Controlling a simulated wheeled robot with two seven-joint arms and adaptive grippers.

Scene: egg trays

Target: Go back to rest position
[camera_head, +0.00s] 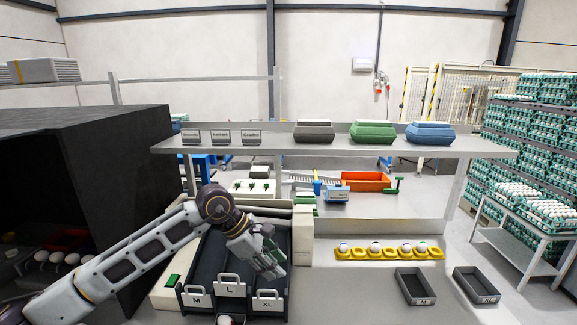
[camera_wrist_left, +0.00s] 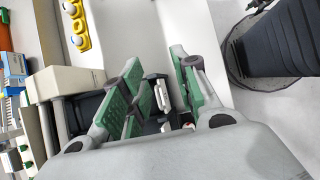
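My left arm comes in from the left in the head view. My left gripper (camera_head: 270,264) hangs over the dark sorting bins (camera_head: 212,262), on the XL side. In the left wrist view its green-padded fingers (camera_wrist_left: 160,72) stand apart, with no object seen held between them. A white bin handle shows in the gap beyond the fingers. My right gripper is not in view.
The bins carry M, L and XL labels. A yellow egg holder (camera_head: 372,256) with several eggs lies to the right, near two dark boxes (camera_head: 415,287) (camera_head: 477,286). A shelf (camera_head: 285,149) with egg cartons spans the back. An egg (camera_head: 224,320) shows at the bottom edge.

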